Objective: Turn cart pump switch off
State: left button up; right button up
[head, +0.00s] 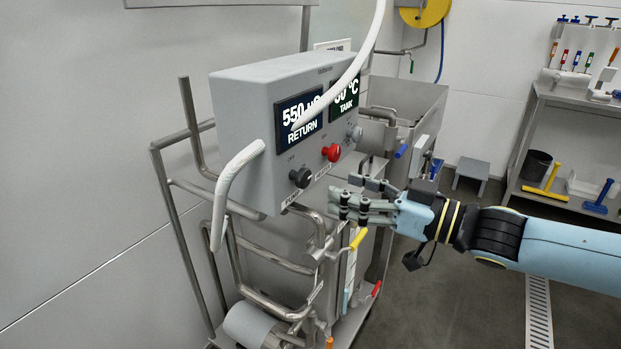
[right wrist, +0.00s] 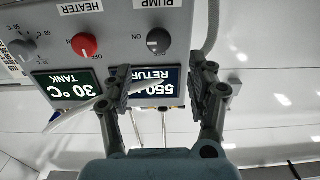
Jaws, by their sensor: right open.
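The pump switch (head: 300,177) is a black round knob at the lower front of the grey control box (head: 240,115) on the cart. In the right wrist view the knob (right wrist: 158,40) shows upside down under a PUMP label, with ON and OFF marks beside it. Its exact turn is hard to read. My right gripper (head: 343,200) is open and empty, to the right of and a little below the knob in the head view, apart from it. In the right wrist view its fingers (right wrist: 160,82) are spread, with the knob beyond the gap between them. My left gripper is out of view.
A red heater knob (head: 331,152) and a grey knob (head: 355,133) sit beside the pump switch. A white hose (head: 345,80) crosses the displays. Cart pipes and a yellow-handled valve (head: 358,239) lie below. A shelf (head: 575,100) stands at far right.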

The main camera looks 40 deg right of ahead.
aim_at(307, 178)
jog(key=p+x, duration=0.1)
jog(key=x, duration=0.6)
jog(key=shift+w+p, duration=0.2)
jog(key=shift+p, duration=0.1)
jog(key=shift+w+a, duration=0.2)
jog(key=shift+w, duration=0.25)
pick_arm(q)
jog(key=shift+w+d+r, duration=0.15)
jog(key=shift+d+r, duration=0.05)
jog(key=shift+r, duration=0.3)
pick_arm(e)
jog(key=shift+f, duration=0.1)
jog(key=c, duration=1.1)
jog(key=shift+c, duration=0.2)
